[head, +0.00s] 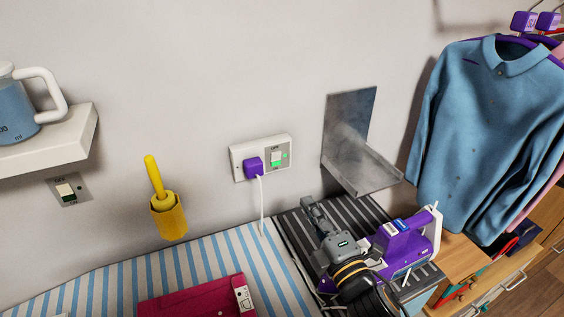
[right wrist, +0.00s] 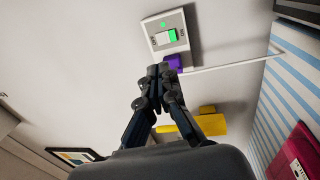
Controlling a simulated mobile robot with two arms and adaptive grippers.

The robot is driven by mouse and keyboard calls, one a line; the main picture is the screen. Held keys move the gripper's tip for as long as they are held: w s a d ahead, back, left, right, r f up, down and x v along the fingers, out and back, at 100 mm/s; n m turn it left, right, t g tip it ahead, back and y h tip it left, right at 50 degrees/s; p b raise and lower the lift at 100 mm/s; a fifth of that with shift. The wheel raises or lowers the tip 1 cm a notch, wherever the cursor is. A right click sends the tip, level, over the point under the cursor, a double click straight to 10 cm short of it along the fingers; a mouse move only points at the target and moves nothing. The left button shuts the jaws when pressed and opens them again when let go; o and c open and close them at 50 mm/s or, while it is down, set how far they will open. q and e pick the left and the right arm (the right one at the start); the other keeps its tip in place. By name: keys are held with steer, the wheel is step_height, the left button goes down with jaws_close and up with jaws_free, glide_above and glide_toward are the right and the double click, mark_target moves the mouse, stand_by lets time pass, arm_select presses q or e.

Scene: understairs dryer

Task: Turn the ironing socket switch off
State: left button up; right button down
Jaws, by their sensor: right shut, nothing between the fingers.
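The ironing socket (head: 240,172) is a white double plate on the wall above the striped board. A purple plug (head: 253,167) with a white cord sits in its left part. Its white rocker switch (head: 276,157) is on the right part, with bright green showing. In the right wrist view the socket (right wrist: 152,24), switch (right wrist: 164,37) and plug (right wrist: 174,62) lie beyond my fingertips, and a small green light shows beside the switch. My right gripper (head: 307,203) is shut and empty, below and right of the socket; it also shows in the right wrist view (right wrist: 158,72).
A purple iron (head: 405,245) stands right of my right gripper. A grey metal bracket (head: 352,150) juts from the wall.

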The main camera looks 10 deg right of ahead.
steer(key=p, duration=0.2)
glide_toward(278, 156)
arm_select(q)
steer(key=r, duration=0.1)
steer(key=w+r, duration=0.1)
steer(key=r+p, duration=0.1)
steer(key=shift+w+d+r, duration=0.1)
steer(key=shift+w+d, duration=0.1)
steer(key=shift+w, duration=0.2)
arm_select(e)
steer(key=x, duration=0.7)
steer(key=shift+w+r+p, duration=0.15)
steer(key=shift+r+p, duration=0.25)
steer(key=shift+p, duration=0.5)
steer(key=shift+a+f, duration=0.1)
steer(key=shift+f, duration=0.1)
arm_select(q)
steer(key=shift+w+r, duration=0.2)
steer(key=shift+r, duration=0.6)
steer(key=shift+a+r, duration=0.1)
steer(key=shift+r, duration=0.05)
arm_select(e)
steer(key=shift+f, duration=0.1)
